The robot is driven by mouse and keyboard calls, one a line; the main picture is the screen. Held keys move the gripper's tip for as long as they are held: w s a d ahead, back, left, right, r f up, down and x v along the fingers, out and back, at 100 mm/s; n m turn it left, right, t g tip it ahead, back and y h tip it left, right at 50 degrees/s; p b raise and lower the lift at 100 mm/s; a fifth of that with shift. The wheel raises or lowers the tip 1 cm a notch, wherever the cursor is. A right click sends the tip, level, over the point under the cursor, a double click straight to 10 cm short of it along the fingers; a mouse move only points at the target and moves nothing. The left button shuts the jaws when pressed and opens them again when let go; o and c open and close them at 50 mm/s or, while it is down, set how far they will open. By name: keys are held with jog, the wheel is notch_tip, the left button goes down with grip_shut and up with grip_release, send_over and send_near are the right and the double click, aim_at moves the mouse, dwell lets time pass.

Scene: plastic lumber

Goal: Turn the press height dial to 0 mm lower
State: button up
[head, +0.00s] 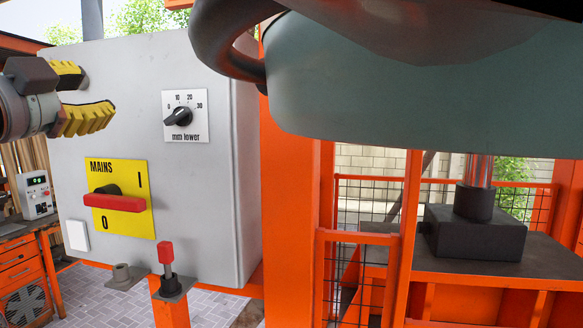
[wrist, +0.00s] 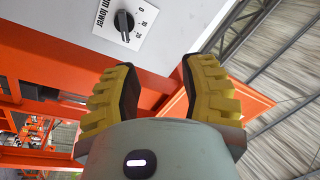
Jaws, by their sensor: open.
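The press height dial (head: 180,116) is a black knob on a small white plate marked 0, 10, 20, 30 and "mm lower", on the front of a grey cabinet. Its elongated grip points left, near the 0 side; the exact reading is hard to tell. The dial also shows at the top of the wrist view (wrist: 124,20). My gripper (head: 97,92) has yellow ribbed fingers, spread apart with nothing between them. It is left of the dial and a little above it, apart from it. The fingers also show in the wrist view (wrist: 162,68).
Below the dial is a yellow mains switch plate (head: 139,223) with a red handle. A red-topped lever (head: 167,258) stands in front of the cabinet (head: 215,190). An orange post (head: 290,180) and the press block (head: 470,230) are to the right.

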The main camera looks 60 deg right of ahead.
aim_at(173, 118)
notch_tip(173, 118, down, 3)
jog(key=s+d+m+g+y, duration=0.1)
jog(key=s+d+m, duration=0.1)
jog(key=p+x, duration=0.5)
jog(key=x, duration=0.2)
jog(key=p+x, duration=0.5)
jog(key=x, duration=0.2)
jog(key=shift+s+d+f, duration=0.1)
jog(key=shift+f, duration=0.1)
jog(key=shift+w+d+f+p, duration=0.2)
jog(key=shift+w+d+p, duration=0.1)
jog(key=shift+d+p, duration=0.2)
jog(key=shift+o, duration=0.5)
grip_shut()
jog(key=shift+f, duration=0.1)
